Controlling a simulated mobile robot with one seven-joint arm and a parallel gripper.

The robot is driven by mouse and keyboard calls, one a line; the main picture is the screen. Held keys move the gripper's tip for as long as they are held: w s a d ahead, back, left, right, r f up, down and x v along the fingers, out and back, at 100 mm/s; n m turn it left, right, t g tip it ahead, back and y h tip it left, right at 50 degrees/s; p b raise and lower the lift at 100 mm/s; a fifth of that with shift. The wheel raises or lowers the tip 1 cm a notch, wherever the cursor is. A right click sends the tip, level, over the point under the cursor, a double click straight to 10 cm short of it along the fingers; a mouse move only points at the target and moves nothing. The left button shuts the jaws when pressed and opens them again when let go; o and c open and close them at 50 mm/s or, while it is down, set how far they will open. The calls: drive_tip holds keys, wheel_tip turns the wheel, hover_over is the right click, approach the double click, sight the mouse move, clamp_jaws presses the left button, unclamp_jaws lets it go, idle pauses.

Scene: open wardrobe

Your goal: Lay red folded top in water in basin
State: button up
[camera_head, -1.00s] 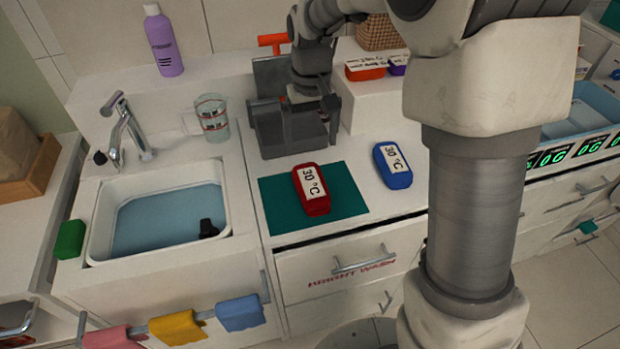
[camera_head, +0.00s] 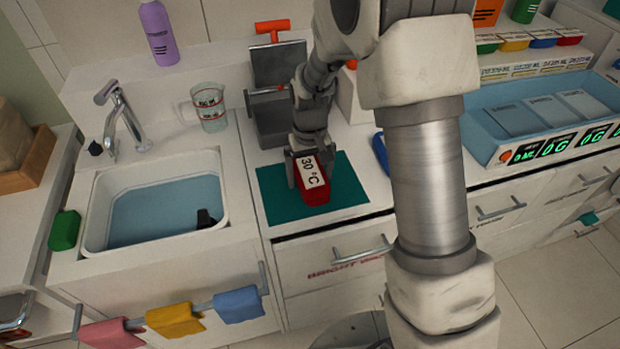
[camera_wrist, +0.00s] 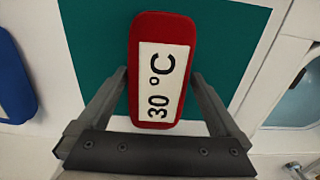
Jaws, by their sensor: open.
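The red folded top (camera_head: 315,187), with a white "30 °C" label, lies on a teal mat (camera_head: 345,196) on the counter. My gripper (camera_head: 305,182) is over it, pointing down, with a finger on each side. In the wrist view the red folded top (camera_wrist: 162,30) lies between the two open fingers of my gripper (camera_wrist: 163,85), with small gaps beside it. The basin (camera_head: 90,228) is white, set in the counter to the left, and holds blue water (camera_head: 160,210). A small black piece sits at its lower right.
A tap (camera_head: 125,125) stands behind the basin, with a measuring jug (camera_head: 209,108) beside it. A grey device with an orange handle (camera_head: 272,30) stands behind the mat. A blue folded item (camera_head: 380,152) is partly hidden by my arm. Coloured cloths (camera_head: 175,318) hang in front.

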drive_tip(key=shift+f, duration=0.2)
drive_tip(key=shift+r, duration=0.1)
drive_tip(key=c, duration=1.3)
